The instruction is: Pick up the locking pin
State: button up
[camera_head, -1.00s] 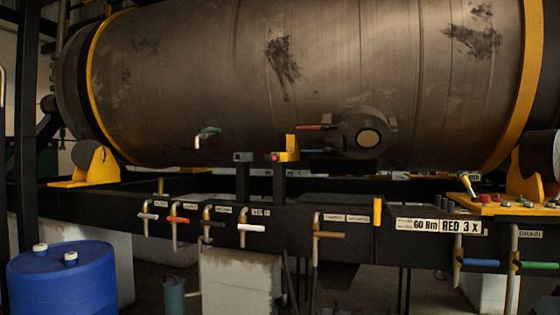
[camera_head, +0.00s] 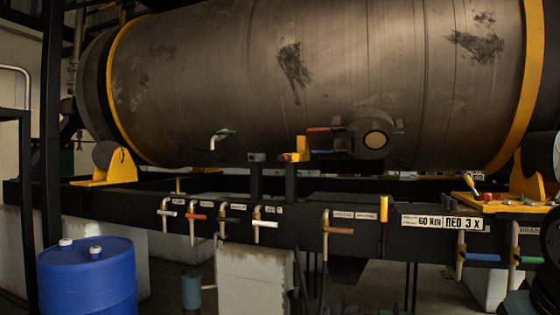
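I cannot tell for certain which thing is the locking pin. A yellow bracket (camera_head: 302,147) with a small red-tipped part (camera_head: 284,157) stands on a dark post in front of the large tank (camera_head: 220,90). A yellow tray (camera_head: 500,206) at the right holds several small parts, among them a slanted pale-and-dark piece (camera_head: 471,184) and a red knob (camera_head: 486,197). These parts are too small to name surely. My gripper is not in view.
A dark beam (camera_head: 345,238) carries a row of pipes with coloured handles and labels. A blue drum (camera_head: 88,280) stands at the lower left. A pale concrete block (camera_head: 250,283) stands below the beam. A dark jointed shape (camera_head: 548,265) fills the lower right edge.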

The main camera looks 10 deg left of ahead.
aim_at(286, 159)
jog(key=u, duration=0.5)
jog(key=i, duration=0.85)
jog(key=u, duration=0.85)
jog(key=i, duration=1.65)
jog(key=z, duration=0.4)
